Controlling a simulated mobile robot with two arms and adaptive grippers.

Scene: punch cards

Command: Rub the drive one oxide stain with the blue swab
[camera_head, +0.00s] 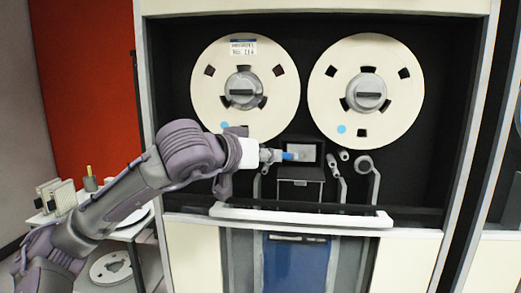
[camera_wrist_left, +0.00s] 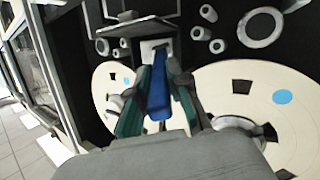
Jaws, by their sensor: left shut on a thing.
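My left gripper (camera_head: 275,155) reaches in from the left to the middle of the tape drive (camera_head: 285,130). It is shut on the blue swab (camera_head: 292,156), whose tip points at a small light-grey plate (camera_head: 310,149) in a dark frame between and below the two reels. In the left wrist view the blue swab (camera_wrist_left: 158,100) lies between the fingers of my left gripper (camera_wrist_left: 160,85), with its far end at or close to the light plate (camera_wrist_left: 153,46). I cannot tell whether it touches. The oxide stain is not clearly visible; the swab tip may cover it. My right gripper is not in view.
Two cream tape reels (camera_head: 240,120) (camera_head: 385,115) hang above. Rollers and guide arms (camera_head: 368,170) stand right of the plate. A white ledge (camera_head: 300,216) runs below. At left, a low table (camera_head: 130,230) holds cards and a small pot (camera_head: 90,183).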

